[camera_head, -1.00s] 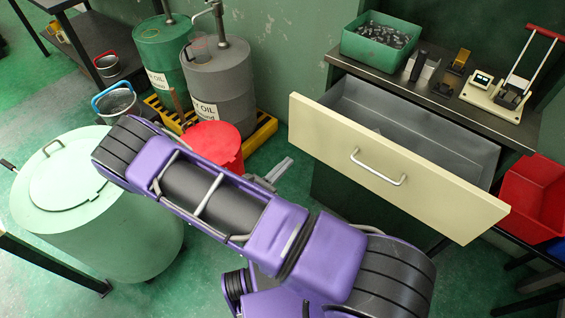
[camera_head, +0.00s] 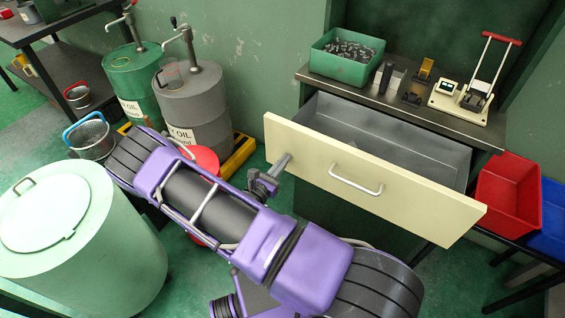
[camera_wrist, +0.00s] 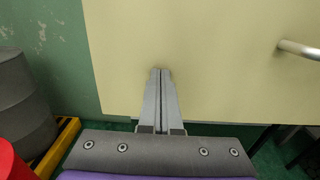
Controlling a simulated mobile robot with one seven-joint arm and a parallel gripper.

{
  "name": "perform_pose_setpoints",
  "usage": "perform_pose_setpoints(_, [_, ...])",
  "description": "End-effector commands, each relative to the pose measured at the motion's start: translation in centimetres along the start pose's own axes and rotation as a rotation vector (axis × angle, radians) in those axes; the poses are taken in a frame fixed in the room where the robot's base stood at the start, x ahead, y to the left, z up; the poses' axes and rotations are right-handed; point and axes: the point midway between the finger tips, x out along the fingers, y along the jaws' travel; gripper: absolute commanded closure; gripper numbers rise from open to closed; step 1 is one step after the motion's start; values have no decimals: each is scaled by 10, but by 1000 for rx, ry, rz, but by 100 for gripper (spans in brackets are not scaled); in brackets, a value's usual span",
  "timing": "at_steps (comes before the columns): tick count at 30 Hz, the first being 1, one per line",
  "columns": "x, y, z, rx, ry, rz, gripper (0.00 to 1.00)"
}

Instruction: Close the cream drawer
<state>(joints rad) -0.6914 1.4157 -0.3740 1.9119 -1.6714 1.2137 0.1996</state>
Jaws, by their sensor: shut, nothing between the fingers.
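The cream drawer (camera_head: 370,178) stands pulled out from under the dark workbench, its grey inside (camera_head: 385,135) empty as far as I can see. A metal bar handle (camera_head: 355,180) is on its front and also shows at the right of the wrist view (camera_wrist: 300,49). My gripper (camera_head: 284,162) is shut and empty, in front of the left part of the drawer front. In the wrist view the fingertips (camera_wrist: 161,72) overlap the cream panel, left of the handle. I cannot tell whether they touch it.
A green bin of metal parts (camera_head: 345,52) and a hand press (camera_head: 475,85) stand on the benchtop (camera_head: 430,112). Oil drums (camera_head: 195,105), a red container (camera_head: 205,160) and a pale green lidded drum (camera_head: 85,240) are at left. Red bin (camera_head: 510,190) is at right.

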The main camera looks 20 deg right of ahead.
Motion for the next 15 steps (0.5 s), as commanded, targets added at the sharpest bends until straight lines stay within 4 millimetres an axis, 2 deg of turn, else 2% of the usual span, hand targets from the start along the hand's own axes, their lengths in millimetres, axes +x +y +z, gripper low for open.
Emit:
perform_pose_setpoints(5, [5,0,0,0,-1,-1,100])
perform_pose_setpoints(8, [16,0,-1,0,-1,-1,100])
perform_pose_setpoints(11, [33,-1,-1,1,-2,-3,100])
perform_pose_setpoints(15, [65,-1,-1,0,-3,-3,100])
